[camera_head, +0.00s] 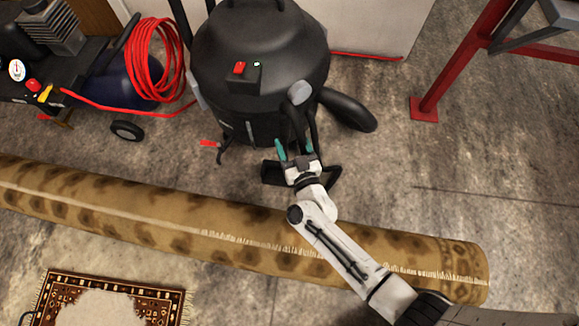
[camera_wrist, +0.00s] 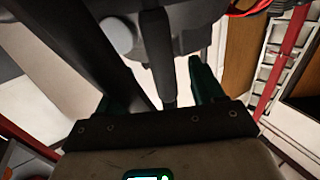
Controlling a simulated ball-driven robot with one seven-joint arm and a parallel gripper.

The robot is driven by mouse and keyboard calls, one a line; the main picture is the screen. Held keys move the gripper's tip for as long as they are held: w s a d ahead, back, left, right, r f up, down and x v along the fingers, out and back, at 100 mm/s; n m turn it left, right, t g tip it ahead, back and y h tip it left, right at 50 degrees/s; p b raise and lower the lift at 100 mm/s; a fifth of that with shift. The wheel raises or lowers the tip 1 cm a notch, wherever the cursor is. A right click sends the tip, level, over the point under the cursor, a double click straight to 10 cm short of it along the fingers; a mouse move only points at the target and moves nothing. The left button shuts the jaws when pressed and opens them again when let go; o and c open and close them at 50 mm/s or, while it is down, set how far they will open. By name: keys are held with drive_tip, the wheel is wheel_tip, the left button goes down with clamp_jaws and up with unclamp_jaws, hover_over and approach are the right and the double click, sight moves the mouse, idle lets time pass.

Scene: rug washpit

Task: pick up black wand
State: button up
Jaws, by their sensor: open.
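A large black vacuum drum (camera_head: 262,65) stands at the top centre of the head view. A slim black wand (camera_head: 314,125) runs down its front right side, below a grey round cap. In the wrist view, a dark upright tube, which looks like the wand (camera_wrist: 158,50), shows between my two teal fingers. My gripper (camera_head: 295,148) is open at the drum's lower front, close to the wand; it also shows in the wrist view (camera_wrist: 165,88). I cannot tell whether a finger touches the wand. Its lower end is partly hidden by my gripper.
A rolled patterned rug (camera_head: 150,205) lies across the floor under my arm. A compressor (camera_head: 75,75) with a coiled red hose (camera_head: 158,60) stands left. A red steel post (camera_head: 455,70) stands right. A small rug (camera_head: 110,300) lies at lower left.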

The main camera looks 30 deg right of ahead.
sight(282, 120)
drive_tip(key=shift+w+d+f+b, duration=0.1)
drive_tip(key=shift+w+b, duration=0.05)
drive_tip(key=shift+w, duration=0.45)
drive_tip(key=shift+w+d+b, duration=0.1)
drive_tip(key=shift+w+b, duration=0.05)
drive_tip(key=shift+w, duration=0.45)
drive_tip(key=w, duration=0.2)
drive_tip(key=w+b, duration=0.2)
drive_tip(key=w, duration=0.1)
drive_tip(key=shift+w+d+r, duration=0.25)
drive_tip(key=shift+w+r, duration=0.1)
drive_tip(key=shift+c, duration=0.2)
drive_tip(key=c, duration=0.9)
drive_tip(key=shift+c, duration=0.5)
drive_tip(key=shift+r, duration=0.15)
